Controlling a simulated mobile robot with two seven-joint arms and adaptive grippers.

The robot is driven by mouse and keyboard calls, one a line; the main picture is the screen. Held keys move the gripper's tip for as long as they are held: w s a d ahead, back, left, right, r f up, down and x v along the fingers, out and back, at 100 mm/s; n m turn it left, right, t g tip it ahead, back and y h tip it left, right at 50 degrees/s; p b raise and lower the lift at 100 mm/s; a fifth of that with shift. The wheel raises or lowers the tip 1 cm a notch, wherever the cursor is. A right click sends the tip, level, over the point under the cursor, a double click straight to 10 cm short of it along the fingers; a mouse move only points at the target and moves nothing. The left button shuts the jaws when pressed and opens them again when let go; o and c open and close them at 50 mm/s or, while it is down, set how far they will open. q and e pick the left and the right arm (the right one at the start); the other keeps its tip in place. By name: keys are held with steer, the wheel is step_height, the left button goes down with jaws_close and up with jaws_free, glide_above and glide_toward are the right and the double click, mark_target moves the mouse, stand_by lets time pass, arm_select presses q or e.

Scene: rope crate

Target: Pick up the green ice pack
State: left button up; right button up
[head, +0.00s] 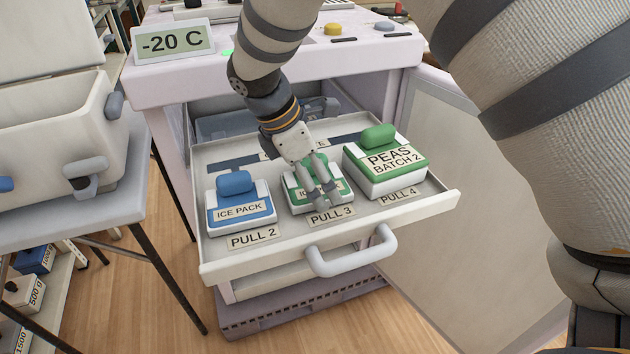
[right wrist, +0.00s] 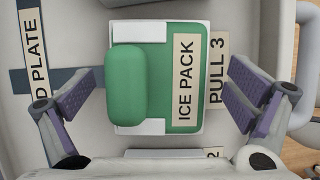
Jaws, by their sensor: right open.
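The green ice pack (head: 291,198) lies in the open drawer, in the middle between two other packs, behind the PULL 3 label. In the head view my right gripper partly covers it. In the right wrist view the pack (right wrist: 158,118) shows its raised green handle block and its ICE PACK label. My right gripper (head: 324,189) is open over it, pointing down. In the right wrist view its fingers (right wrist: 160,98) stand apart on the left and right sides of the pack, with gaps to it. Whether the fingertips touch the drawer floor cannot be told. My left gripper is not in view.
A blue ice pack (head: 240,208) lies to the left in the drawer (head: 290,236), a green PEAS BATCH 2 box (head: 385,172) to the right. The drawer handle (head: 352,258) sticks out in front. A white cooler box (head: 60,130) stands on a table at left.

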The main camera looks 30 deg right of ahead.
mark_target(315, 181)
steer(key=shift+r, duration=0.1)
steer(key=c, duration=1.5)
step_height(315, 181, up, 4)
steer(key=shift+w+f, duration=0.1)
steer(key=shift+f, duration=0.1)
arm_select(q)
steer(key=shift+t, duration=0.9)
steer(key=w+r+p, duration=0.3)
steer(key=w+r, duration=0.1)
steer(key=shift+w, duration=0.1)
arm_select(e)
steer(key=s+a+r, duration=0.2)
steer(key=s+r, duration=0.2)
steer(key=s, duration=0.2)
steer(key=s+a+r, duration=0.2)
steer(key=s+r, duration=0.3)
steer(key=s, duration=0.2)
steer(key=shift+s+a+r, duration=0.2)
steer(key=shift+a+r, duration=0.1)
